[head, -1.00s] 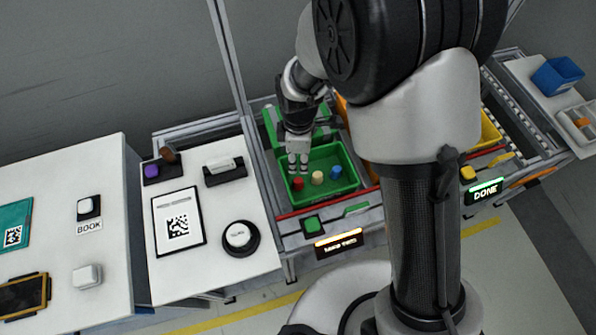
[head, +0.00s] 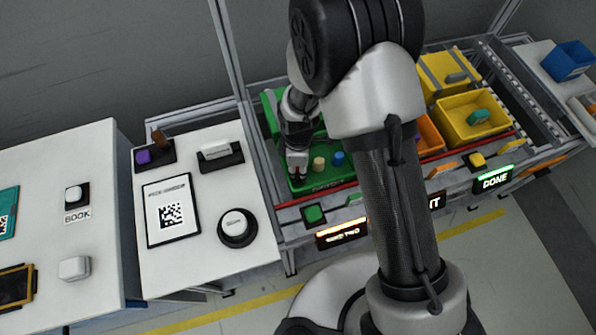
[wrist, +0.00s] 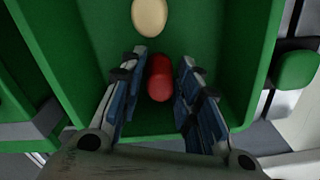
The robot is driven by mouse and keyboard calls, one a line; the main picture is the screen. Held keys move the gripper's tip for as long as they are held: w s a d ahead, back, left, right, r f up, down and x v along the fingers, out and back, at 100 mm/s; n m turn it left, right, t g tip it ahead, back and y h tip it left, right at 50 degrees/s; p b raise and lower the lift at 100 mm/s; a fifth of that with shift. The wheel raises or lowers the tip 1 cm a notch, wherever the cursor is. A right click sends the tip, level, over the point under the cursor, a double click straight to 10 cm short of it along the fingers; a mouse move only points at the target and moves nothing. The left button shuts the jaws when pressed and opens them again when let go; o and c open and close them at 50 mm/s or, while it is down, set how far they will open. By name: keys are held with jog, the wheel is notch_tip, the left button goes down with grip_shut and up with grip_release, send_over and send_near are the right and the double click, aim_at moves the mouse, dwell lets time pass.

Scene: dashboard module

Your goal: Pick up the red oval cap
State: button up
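The red oval cap (wrist: 159,79) lies in the green bin (wrist: 228,50), seen in the wrist view. My gripper (wrist: 160,80) is open, with one blue-padded finger on each side of the cap. The fingers look close to the cap's sides, but I cannot tell whether either touches. In the head view my gripper (head: 297,172) points down into the left part of the green bin (head: 328,184) and hides the cap there.
A cream cap (head: 319,163) and a blue cap (head: 337,158) lie to the right in the same bin. The cream cap shows just beyond my fingertips in the wrist view (wrist: 149,16). Yellow bins (head: 499,121) stand farther right. The bin walls rise around my gripper.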

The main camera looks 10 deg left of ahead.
jog(key=shift+c, duration=0.2)
jog(key=c, duration=0.5)
